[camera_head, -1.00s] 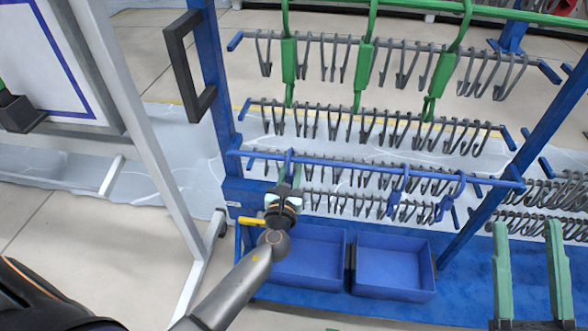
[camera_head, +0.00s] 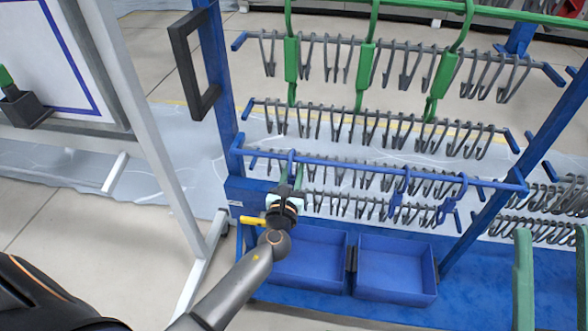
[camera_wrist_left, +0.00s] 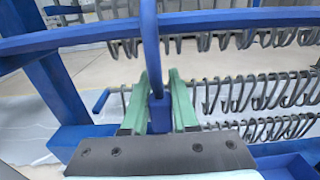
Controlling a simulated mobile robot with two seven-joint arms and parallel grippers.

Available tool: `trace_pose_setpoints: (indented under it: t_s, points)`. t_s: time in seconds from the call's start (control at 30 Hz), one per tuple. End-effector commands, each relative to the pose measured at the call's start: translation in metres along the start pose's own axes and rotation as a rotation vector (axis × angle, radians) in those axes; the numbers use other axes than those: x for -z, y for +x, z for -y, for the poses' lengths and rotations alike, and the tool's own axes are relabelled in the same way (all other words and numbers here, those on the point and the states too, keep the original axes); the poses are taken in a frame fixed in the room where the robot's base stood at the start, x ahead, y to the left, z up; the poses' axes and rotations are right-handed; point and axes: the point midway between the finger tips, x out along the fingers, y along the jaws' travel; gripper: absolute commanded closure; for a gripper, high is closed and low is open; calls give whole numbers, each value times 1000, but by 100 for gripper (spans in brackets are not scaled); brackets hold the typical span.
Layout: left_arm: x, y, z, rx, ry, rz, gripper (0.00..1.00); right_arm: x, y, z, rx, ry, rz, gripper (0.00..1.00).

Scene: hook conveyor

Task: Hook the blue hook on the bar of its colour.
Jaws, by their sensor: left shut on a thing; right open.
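The blue hook (camera_head: 291,161) is upright near the left end of the blue bar (camera_head: 335,164). My left gripper (camera_head: 287,187) is shut on its lower part, just below the bar. In the left wrist view the hook's shaft (camera_wrist_left: 151,45) rises between the green fingers (camera_wrist_left: 158,105) and crosses in front of the blue bar (camera_wrist_left: 90,33). Its top is cut off there, and I cannot tell whether it rests on the bar. My right gripper (camera_head: 552,275) is open and empty at the lower right.
Other blue hooks (camera_head: 398,188) hang toward the bar's right end. Green hooks (camera_head: 291,62) hang from a green bar (camera_head: 520,15) above. Rows of grey hooks lie behind. Two blue bins (camera_head: 395,268) sit below. A white-framed board (camera_head: 125,100) stands at left.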

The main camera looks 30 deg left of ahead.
Motion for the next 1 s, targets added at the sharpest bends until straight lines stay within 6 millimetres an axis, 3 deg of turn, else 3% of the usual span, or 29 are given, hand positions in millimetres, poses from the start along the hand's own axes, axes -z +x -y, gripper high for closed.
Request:
trace_pose_setpoints:
  t_s: [0.07, 0.1, 0.4, 0.77, 0.83, 1.0]
  points:
    - [2, 0, -1, -1, 1, -4, 100, -2, 0, 0, 1, 1, 3, 50]
    - [2, 0, -1, -1, 1, -4, 71, -2, -1, 0, 1, 1, 4, 50]
    - [1, 0, 0, -1, 1, -2, 38, -5, -1, 1, 2, 2, 12, 50]
    - [2, -7, 0, 0, 2, -3, 38, -6, 0, 1, 1, 6, 20, 50]
    - [1, -16, 0, 1, 3, -4, 38, -9, 1, 0, -1, 12, 39, 50]
    - [1, -50, 0, 2, 3, -6, 38, -39, -7, 3, -9, 43, 160, 50]
